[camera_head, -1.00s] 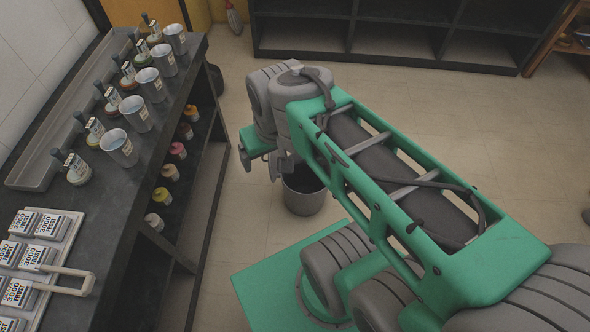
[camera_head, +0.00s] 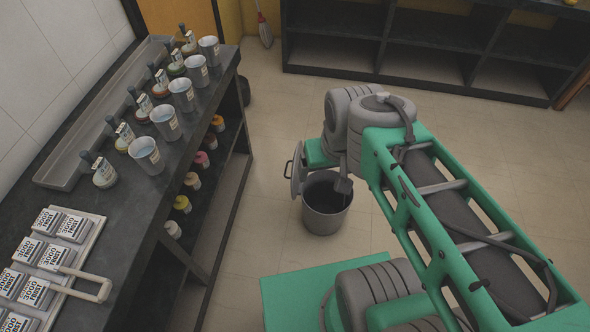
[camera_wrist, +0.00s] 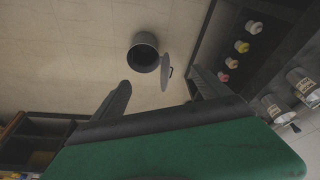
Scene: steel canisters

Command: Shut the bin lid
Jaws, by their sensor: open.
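The bin (camera_head: 326,221) is a grey round bucket on the floor beside the counter, its dark mouth uncovered. Its round grey lid (camera_head: 297,172) stands up on edge at the bin's left side, with a handle on its outer face. The wrist view shows the bin (camera_wrist: 146,41) from above, with the lid (camera_wrist: 166,72) upright beside its mouth. My gripper (camera_wrist: 160,77) has its fingers spread wide and nothing between them. It is apart from the lid. In the head view my arm hides most of the gripper.
A dark counter (camera_head: 125,225) at the left holds cups, brushes and labelled boxes, with coloured bottles (camera_head: 202,160) on its lower shelf. An empty dark shelf unit (camera_head: 425,62) stands at the back. The tiled floor around the bin is clear.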

